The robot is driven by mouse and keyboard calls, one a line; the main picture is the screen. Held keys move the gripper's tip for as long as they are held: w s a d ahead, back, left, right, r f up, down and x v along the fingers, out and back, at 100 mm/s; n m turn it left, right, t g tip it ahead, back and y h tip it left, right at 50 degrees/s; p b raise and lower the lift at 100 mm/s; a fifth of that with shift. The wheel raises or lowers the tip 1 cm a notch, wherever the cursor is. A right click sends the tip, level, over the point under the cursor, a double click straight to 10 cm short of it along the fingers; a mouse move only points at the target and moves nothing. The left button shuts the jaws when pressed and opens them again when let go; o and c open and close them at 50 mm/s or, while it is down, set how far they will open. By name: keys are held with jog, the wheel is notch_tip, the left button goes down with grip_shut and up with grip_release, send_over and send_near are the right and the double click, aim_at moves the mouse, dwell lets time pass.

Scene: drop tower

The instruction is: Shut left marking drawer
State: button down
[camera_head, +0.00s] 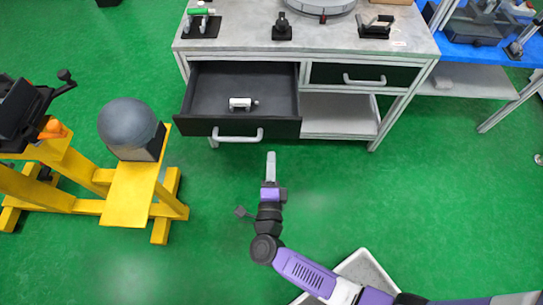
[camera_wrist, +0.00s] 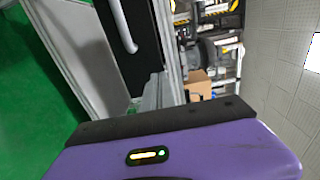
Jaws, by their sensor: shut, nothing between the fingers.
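The left drawer (camera_head: 200,126) of the workbench is pulled well out in the head view. It has a dark front, a pale bar handle (camera_head: 238,134) and a small white-and-black item (camera_head: 242,103) inside. My gripper (camera_head: 271,158) is shut and empty, in front of the drawer and a little below and right of its handle, apart from it. In the wrist view a pale bar handle (camera_wrist: 122,25) shows on a dark drawer front (camera_wrist: 135,65); which drawer this is I cannot tell.
The right drawer (camera_head: 340,75) is shut. Tools stand on the grey benchtop (camera_head: 340,38). A yellow stand (camera_head: 130,195) with a grey dome is at left, and a pale tray (camera_head: 365,268) lies at lower right. Green floor is clear in front of the bench.

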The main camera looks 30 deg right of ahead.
aim_at(272, 120)
jog(key=x, duration=1.1)
jog(key=shift+w+d, duration=0.15)
jog(key=shift+w, duration=0.1)
jog(key=b+x, duration=1.1)
jog(key=x, duration=1)
jog(key=shift+w+d+f, duration=0.15)
jog(key=shift+w+d, duration=0.05)
jog(key=shift+w, duration=0.05)
jog(key=shift+w+d, duration=0.4)
jog(key=shift+w, duration=0.2)
jog(key=shift+s, duration=0.1)
